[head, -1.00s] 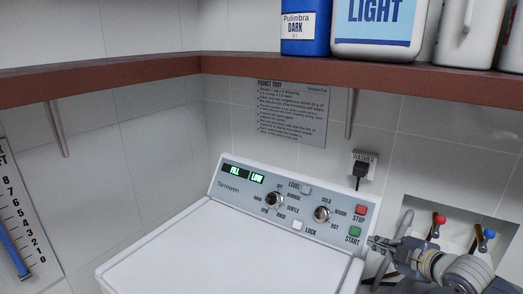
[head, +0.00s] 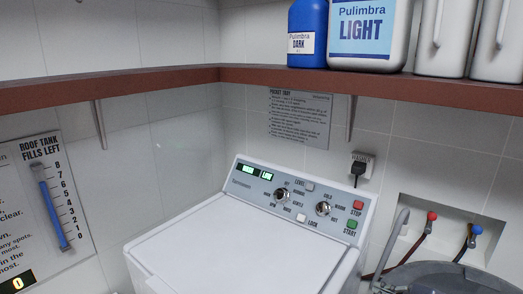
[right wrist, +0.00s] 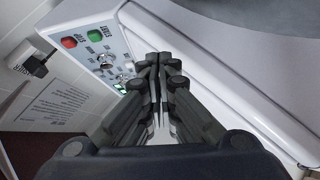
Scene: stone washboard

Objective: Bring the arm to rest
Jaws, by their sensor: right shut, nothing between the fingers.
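My right gripper (right wrist: 158,95) is shut and empty in the right wrist view, its dark fingers pressed together. Behind it in that view are the white washing machine's control panel (right wrist: 107,48), the red STOP button (right wrist: 68,42) and the green START button (right wrist: 82,31). The gripper is apart from the buttons as far as I can see. In the head view the washing machine (head: 225,245) stands in the corner with its lid shut and a lit display (head: 257,172). The right gripper cannot be made out clearly there. My left gripper is in neither view.
A brown shelf (head: 300,80) holds a blue bottle (head: 306,35) and white jugs (head: 368,35). A roof tank board (head: 45,215) hangs left.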

